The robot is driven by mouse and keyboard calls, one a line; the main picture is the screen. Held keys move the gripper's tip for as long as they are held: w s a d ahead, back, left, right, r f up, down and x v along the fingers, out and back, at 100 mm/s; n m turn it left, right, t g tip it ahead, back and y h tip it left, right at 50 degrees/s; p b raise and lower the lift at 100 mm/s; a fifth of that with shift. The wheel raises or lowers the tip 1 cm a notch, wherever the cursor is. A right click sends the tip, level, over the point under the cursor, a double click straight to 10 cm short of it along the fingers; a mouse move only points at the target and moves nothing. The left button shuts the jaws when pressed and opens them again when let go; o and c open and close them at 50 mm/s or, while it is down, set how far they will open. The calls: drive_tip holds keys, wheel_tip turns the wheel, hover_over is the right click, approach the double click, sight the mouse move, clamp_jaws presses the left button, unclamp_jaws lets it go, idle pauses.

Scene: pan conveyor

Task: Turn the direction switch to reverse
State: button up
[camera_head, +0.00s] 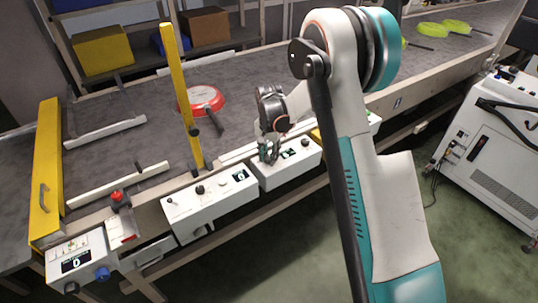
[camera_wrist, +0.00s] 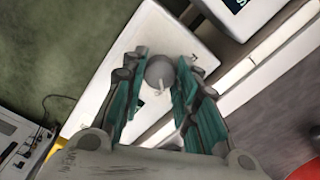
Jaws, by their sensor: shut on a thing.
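The direction switch is a round grey knob (camera_wrist: 159,70) with a light pointer mark, on the top face of a white control box (camera_wrist: 108,62). In the wrist view it sits between the fingers of my gripper (camera_wrist: 157,88), which is shut on it. There the gripper hides the knob. I cannot read which direction the pointer marks.
A second white box (camera_head: 208,208) with knobs and a display stands left along the conveyor edge. Further left are a red emergency button (camera_head: 117,197) and a panel with a blue knob (camera_head: 102,273). A red pan (camera_head: 206,98) lies on the belt behind a yellow post (camera_head: 180,90).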

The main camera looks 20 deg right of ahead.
drive_tip(key=n, duration=1.2)
drive_tip(key=shift+n, duration=1.9)
drive_tip(key=o, duration=1.1)
